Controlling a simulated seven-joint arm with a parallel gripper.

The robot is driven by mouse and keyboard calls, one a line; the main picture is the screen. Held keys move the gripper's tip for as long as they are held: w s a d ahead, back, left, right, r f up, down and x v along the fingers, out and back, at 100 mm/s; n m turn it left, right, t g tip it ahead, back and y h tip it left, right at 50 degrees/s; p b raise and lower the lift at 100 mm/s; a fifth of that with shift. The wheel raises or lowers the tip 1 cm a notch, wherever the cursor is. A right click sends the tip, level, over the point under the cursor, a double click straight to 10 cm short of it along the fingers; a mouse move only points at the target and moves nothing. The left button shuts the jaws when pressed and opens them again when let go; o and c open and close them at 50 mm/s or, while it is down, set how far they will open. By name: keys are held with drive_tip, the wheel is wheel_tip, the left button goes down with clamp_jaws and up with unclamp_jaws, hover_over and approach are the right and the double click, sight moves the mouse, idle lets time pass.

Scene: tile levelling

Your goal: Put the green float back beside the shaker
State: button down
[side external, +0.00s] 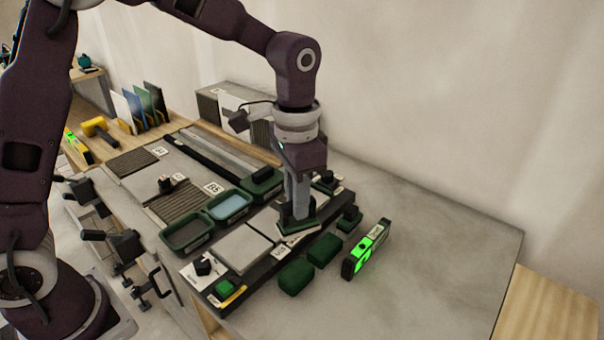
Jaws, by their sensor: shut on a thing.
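My gripper (299,205) points straight down over the right part of the dark work board. It is shut on the green float (296,224), a flat dark green block whose grip is mostly hidden by the fingers. The float is just above or touching a pale tile at the board's right end; I cannot tell which. I cannot pick out the shaker with certainty.
Green blocks (296,277) lie in front of the board, beside a lit green level (366,250). Two green-rimmed trays (187,235) stand left of my gripper. Another green block (262,183) sits behind. The grey tabletop (440,235) is clear at right.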

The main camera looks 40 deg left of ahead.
drive_tip(key=s+d+f+n, duration=0.2)
drive_tip(key=s+n, duration=0.3)
drive_tip(key=s, duration=0.7)
drive_tip(key=shift+d+f, duration=0.15)
drive_tip(key=shift+f, duration=3)
drive_tip(key=shift+f, duration=1.45)
drive_tip(key=c, duration=1.3)
unclamp_jaws()
drive_tip(key=shift+o, duration=0.5)
drive_tip(key=shift+o, duration=1.4)
